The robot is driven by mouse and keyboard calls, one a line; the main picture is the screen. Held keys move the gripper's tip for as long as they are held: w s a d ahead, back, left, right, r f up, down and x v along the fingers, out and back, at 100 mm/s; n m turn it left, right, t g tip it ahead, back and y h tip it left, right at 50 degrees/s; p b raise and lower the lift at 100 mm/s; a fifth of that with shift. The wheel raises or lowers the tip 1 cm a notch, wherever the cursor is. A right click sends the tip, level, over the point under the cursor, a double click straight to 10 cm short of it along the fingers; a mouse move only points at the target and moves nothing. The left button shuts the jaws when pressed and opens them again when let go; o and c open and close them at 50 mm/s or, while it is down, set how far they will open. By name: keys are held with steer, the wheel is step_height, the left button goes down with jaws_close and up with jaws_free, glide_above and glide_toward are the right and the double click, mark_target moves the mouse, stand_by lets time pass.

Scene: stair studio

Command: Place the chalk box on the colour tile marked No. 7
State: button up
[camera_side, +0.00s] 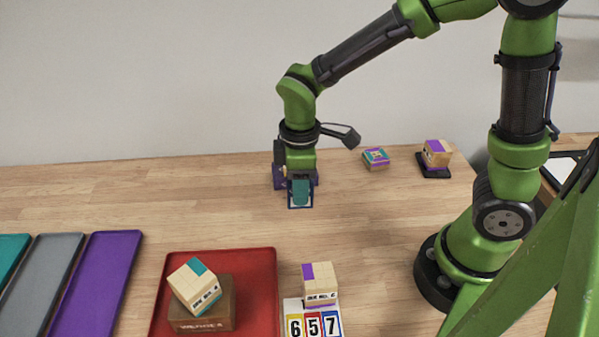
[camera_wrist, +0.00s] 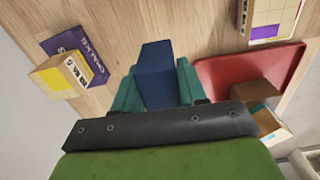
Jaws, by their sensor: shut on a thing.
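My gripper (camera_side: 300,192), with teal fingers, is shut on a dark blue box (camera_wrist: 157,78). In the side view a finger covers most of the box, and only its edges (camera_side: 300,207) show low over the wooden table. No label on it can be read, so I cannot tell if it is the chalk box. A white card (camera_side: 293,306) at the front bears 6, 5 and 7, the 7 on blue. A beige box with a purple patch (camera_side: 320,280) stands at its back edge.
Purple (camera_side: 98,282), grey and teal trays lie left. Two small boxes (camera_side: 375,158) (camera_side: 437,152) stand back right.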

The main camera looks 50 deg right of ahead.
steer(key=s+d+r+m, duration=0.2)
steer(key=d+m, duration=0.1)
steer(key=d, duration=0.5)
steer(key=s+d+r+m, duration=0.1)
steer(key=s+d+m, duration=0.1)
steer(key=d, duration=0.6)
steer(key=s+d+m, duration=0.2)
steer(key=s+d, duration=0.2)
steer(key=s, duration=0.1)
steer(key=m, duration=0.2)
glide_above(376, 154)
steer(key=f, duration=0.4)
steer(key=shift+s+a, duration=0.1)
steer(key=shift+s, duration=0.1)
steer(key=shift+w+f, duration=0.1)
steer(key=shift+f, duration=1.7)
